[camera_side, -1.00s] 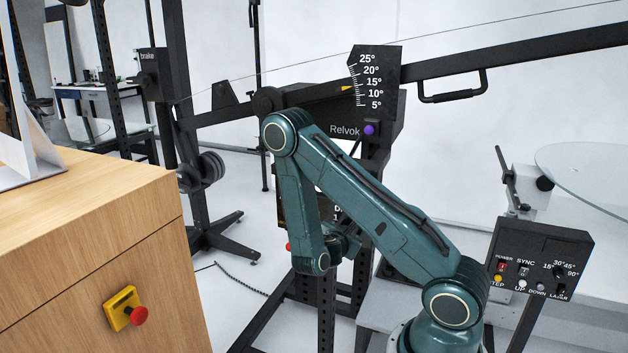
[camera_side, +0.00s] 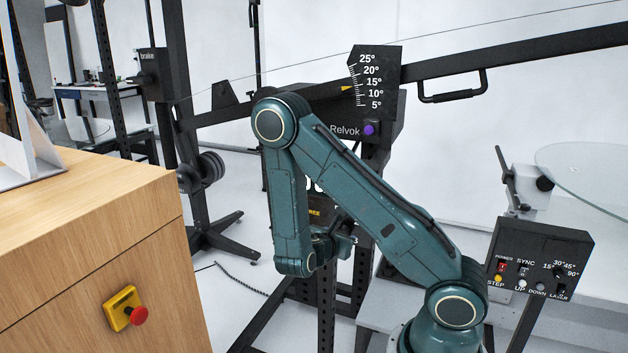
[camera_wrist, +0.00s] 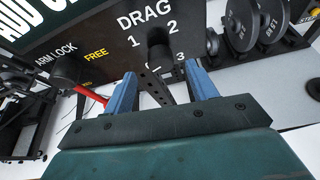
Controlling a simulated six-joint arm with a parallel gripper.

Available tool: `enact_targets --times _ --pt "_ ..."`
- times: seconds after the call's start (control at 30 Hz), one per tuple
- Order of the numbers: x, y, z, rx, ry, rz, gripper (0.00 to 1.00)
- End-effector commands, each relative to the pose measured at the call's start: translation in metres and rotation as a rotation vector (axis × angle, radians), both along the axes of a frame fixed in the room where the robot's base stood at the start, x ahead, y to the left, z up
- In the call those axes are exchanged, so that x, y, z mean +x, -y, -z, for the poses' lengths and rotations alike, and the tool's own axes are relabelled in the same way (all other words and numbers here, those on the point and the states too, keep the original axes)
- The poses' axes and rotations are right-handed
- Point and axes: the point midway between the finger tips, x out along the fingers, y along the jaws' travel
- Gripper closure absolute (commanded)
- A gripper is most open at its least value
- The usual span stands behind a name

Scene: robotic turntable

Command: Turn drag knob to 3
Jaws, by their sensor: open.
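The drag knob (camera_wrist: 158,52) is a dark, stubby cylinder on a black panel (camera_wrist: 95,42) under the label DRAG, with the marks 1, 2 and 3 around it. Which mark it points to cannot be told. My gripper (camera_wrist: 163,83) has its two blue fingers apart, pointing at the panel, with the knob ahead of and between their tips. The fingers do not clearly touch it. In the side view, my gripper (camera_side: 338,243) is near the panel's lower part, where a 3 shows beside it. My arm hides the knob there.
A red lever (camera_wrist: 89,94) sits left of my fingers, below the ARM LOCK and FREE labels. Weight plates (camera_wrist: 243,22) stand at the upper right of the wrist view. The wooden cabinet (camera_side: 95,230) with a red button is at left; a control box (camera_side: 540,262) is at right.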

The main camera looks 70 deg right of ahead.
Motion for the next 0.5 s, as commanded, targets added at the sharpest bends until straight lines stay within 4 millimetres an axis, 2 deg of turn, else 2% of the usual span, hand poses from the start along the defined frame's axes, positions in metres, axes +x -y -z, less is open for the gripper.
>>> enact_targets --times 0.5 --pt "-0.002 -0.055 -0.023 0.000 0.002 -0.003 0.43"
